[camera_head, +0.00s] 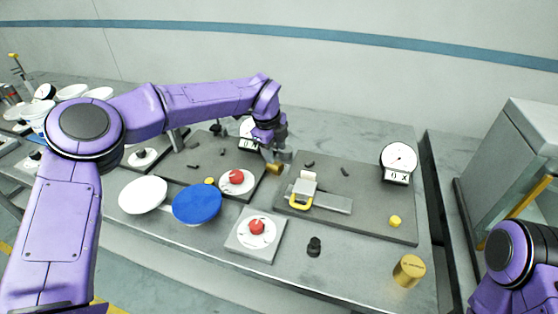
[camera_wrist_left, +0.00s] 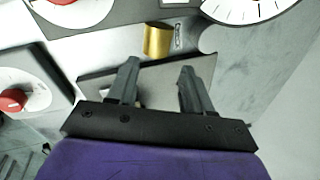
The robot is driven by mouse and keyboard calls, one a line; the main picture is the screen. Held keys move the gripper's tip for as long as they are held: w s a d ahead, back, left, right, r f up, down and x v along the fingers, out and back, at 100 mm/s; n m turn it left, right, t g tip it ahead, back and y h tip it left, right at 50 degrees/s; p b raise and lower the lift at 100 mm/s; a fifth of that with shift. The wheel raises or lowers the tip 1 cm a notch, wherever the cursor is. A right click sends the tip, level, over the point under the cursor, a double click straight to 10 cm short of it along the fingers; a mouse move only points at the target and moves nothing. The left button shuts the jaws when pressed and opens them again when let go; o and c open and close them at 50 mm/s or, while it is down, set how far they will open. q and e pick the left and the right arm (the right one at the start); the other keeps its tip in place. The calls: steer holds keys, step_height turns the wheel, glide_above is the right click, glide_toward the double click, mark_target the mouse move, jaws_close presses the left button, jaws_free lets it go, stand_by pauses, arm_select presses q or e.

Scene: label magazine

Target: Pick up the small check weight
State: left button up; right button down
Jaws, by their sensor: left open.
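A small brass cylinder (camera_head: 274,169), which looks like the small check weight, stands near the middle of the bench, beside the left grey board. In the left wrist view the brass cylinder (camera_wrist_left: 157,40) lies just beyond the fingertips, roughly in line with the gap between them. My left gripper (camera_head: 277,155) is open and empty close to it, reaching in from the left; in the wrist view its two fingers (camera_wrist_left: 160,66) are spread apart. A larger brass weight (camera_head: 409,272) stands at the bench's front right. My right gripper is out of view.
Dial scales stand on two grey boards (camera_head: 370,222), one dial (camera_head: 398,158) at right. A plate with a red item (camera_head: 237,181), a blue disc (camera_head: 197,204), a white disc (camera_head: 143,195) and a black knobbed piece (camera_head: 314,246) lie forward. A cabinet (camera_head: 510,170) is at right.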

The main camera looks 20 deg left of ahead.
mark_target(276, 164)
arm_select(q)
steer(key=shift+s+a+f+p, duration=0.15)
steer(key=shift+s+f+p, duration=0.15)
steer(key=shift+s+f, duration=0.3)
steer(key=p+x, duration=0.1)
steer(key=x, duration=0.1)
steer(key=p+x, duration=0.1)
steer(key=x, duration=0.1)
steer(key=w+p+x, duration=0.1)
steer(key=x, duration=0.1)
steer(key=shift+w+a+f, duration=0.1)
steer(key=shift+w+a, duration=0.05)
steer(key=shift+w, duration=0.05)
steer(key=shift+f, duration=0.1)
steer(key=shift+s, duration=0.25)
steer(key=shift+c, duration=0.6)
steer(key=shift+w, duration=0.1)
jaws_close()
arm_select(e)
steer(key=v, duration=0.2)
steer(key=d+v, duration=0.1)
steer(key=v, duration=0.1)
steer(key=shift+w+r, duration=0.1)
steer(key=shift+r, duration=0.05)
